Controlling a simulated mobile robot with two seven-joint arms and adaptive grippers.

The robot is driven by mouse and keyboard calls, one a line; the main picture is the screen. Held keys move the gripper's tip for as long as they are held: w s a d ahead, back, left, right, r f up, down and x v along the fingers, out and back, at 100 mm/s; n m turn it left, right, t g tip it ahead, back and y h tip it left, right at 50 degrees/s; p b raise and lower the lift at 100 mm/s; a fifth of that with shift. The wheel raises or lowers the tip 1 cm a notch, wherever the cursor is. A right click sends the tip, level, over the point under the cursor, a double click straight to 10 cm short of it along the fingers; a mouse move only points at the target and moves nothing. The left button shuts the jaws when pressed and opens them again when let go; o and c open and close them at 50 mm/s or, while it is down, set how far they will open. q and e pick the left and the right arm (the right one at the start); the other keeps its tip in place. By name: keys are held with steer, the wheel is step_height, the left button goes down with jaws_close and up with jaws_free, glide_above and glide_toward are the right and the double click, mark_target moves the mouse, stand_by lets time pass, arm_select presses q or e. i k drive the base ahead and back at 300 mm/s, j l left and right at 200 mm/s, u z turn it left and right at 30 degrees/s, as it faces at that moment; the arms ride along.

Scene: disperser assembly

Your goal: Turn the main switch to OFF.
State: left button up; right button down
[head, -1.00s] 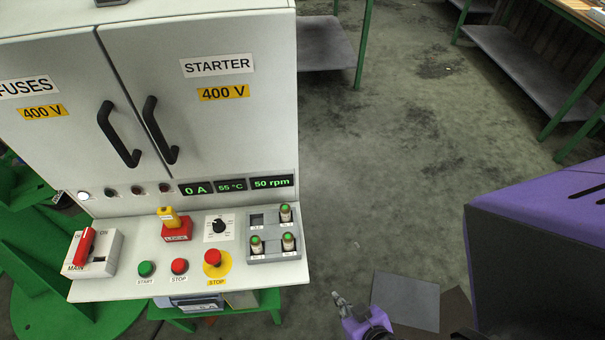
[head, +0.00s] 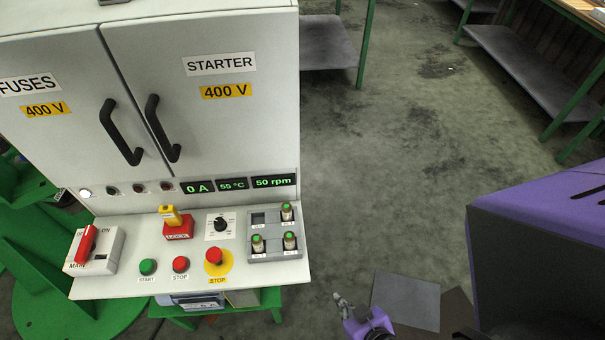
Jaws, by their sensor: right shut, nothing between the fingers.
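The main switch (head: 103,254) is a white box at the left end of the cabinet's shelf, marked MAIN. Its red handle (head: 86,244) stands upright and tilts slightly, near the left part of the box; the OFF and ON lettering is partly hidden by it. My right gripper (head: 340,299) is low in the picture, right of the shelf and far from the switch. It is shut and empty, above the floor. My left gripper is not in view.
The shelf also holds a yellow-and-red lock block (head: 178,226), a green start button (head: 148,267), a red stop button (head: 180,264), an emergency stop (head: 213,257), a rotary knob (head: 220,224) and a fuse holder (head: 274,245). Black door handles (head: 162,128) stick out above.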

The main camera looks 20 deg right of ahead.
mark_target(87, 245)
steer(key=u, duration=1.15)
